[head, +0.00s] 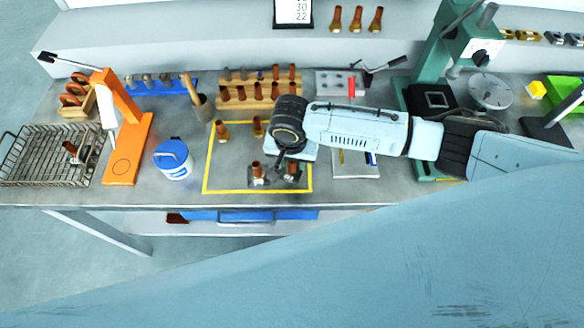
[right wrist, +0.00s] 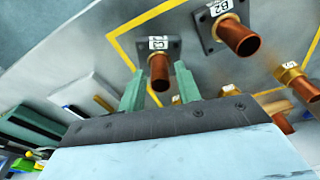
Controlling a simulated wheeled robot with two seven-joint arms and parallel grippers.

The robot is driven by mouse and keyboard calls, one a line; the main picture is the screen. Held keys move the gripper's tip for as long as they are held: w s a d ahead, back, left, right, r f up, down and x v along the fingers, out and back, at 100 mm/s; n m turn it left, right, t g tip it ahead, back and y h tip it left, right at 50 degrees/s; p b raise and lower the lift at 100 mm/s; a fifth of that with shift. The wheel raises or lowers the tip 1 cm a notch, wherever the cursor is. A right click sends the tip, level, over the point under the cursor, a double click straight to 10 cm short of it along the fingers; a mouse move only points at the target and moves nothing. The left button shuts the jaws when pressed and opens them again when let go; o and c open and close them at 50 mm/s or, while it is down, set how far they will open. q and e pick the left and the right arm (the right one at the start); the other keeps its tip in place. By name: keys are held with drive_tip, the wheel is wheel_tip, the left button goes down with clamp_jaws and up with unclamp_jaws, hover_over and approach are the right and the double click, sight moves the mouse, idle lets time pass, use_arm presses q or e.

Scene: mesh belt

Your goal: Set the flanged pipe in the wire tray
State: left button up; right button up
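Two copper pipes with dark square flanges stand at the front of the yellow-outlined area: one flanged pipe (head: 257,173) to the left, another (head: 292,173) to the right. In the right wrist view they carry tags, C3 (right wrist: 159,72) and B2 (right wrist: 238,38). My right gripper (right wrist: 160,90) is open, its green fingers apart with pipe C3 showing between their tips; I cannot tell whether they touch it. In the head view the right gripper (head: 280,160) is largely hidden by its own wrist. The wire tray (head: 20,160) at far left holds one flanged pipe (head: 72,152). My left gripper is not in view.
Two brass-flanged pipes (head: 222,131) (head: 258,127) stand farther back in the yellow outline (head: 207,165). A blue-lidded tub (head: 173,160) and an orange stand (head: 128,150) rise between that area and the tray. A wooden rack (head: 255,98) holds several copper pieces behind.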

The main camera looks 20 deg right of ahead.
clamp_jaws()
drive_tip(key=shift+r, duration=0.1)
